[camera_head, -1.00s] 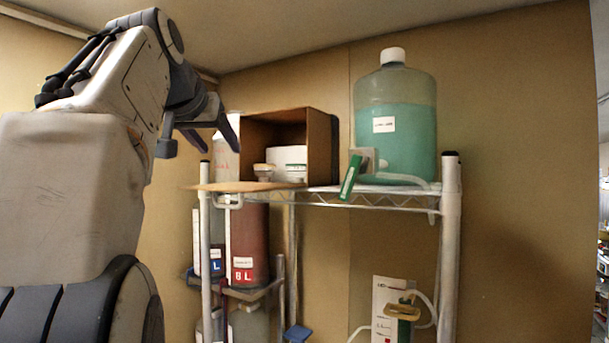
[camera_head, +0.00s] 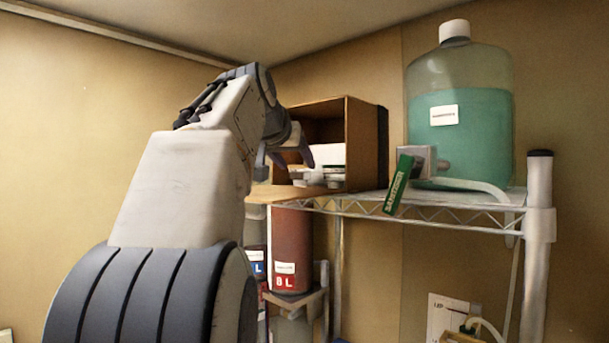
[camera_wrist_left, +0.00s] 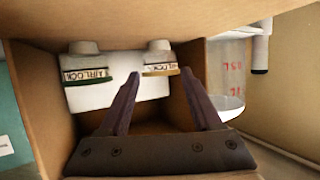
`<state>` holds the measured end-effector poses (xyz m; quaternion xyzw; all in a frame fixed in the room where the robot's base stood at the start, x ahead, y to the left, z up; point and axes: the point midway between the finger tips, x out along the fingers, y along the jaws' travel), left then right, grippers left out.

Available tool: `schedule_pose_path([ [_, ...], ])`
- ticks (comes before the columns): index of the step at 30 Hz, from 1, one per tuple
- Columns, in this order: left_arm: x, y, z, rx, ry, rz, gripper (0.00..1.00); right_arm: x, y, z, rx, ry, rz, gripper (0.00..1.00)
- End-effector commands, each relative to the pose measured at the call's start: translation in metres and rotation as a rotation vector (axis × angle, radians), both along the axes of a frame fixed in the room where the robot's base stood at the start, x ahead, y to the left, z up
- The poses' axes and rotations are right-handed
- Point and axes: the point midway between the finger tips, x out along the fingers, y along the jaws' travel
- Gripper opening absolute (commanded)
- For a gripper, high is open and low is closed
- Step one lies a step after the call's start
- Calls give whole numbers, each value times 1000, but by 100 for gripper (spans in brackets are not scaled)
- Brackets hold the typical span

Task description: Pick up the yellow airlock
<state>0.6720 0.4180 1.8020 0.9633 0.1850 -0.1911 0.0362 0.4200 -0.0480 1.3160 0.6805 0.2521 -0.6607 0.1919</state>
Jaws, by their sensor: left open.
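The yellow airlock (camera_wrist_left: 160,60), a pale cap with a yellow-banded label, is inside the open cardboard box in the left wrist view. A green-banded airlock (camera_wrist_left: 88,64) is left of it. My left gripper (camera_wrist_left: 160,76) is open and empty, reaching into the box opening. In the picture its two fingertips lie on either side of the yellow airlock; whether they are level with it in depth I cannot tell. In the head view my left gripper (camera_head: 290,158) is at the box front, partly hiding what is inside. My right gripper is not in view.
The cardboard box (camera_head: 363,140) stands on a wire shelf (camera_head: 450,205). A large green-filled jug (camera_head: 462,125) and a green tag (camera_head: 398,184) are right of it. A marked clear cup (camera_wrist_left: 228,75) is beside the box. A red bottle (camera_head: 292,240) stands below.

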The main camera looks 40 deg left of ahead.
Motion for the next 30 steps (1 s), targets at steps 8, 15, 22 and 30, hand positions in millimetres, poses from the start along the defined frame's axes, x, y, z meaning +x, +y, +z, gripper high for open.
schedule_pose_path([
  [8,33,14,-12,-3,3,2,65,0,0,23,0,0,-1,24],
  [15,36,16,-16,-1,1,2,65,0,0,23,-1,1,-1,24],
  [22,36,16,-15,-1,1,2,4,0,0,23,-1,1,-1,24],
  [30,35,16,-15,0,0,2,4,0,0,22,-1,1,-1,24],
])
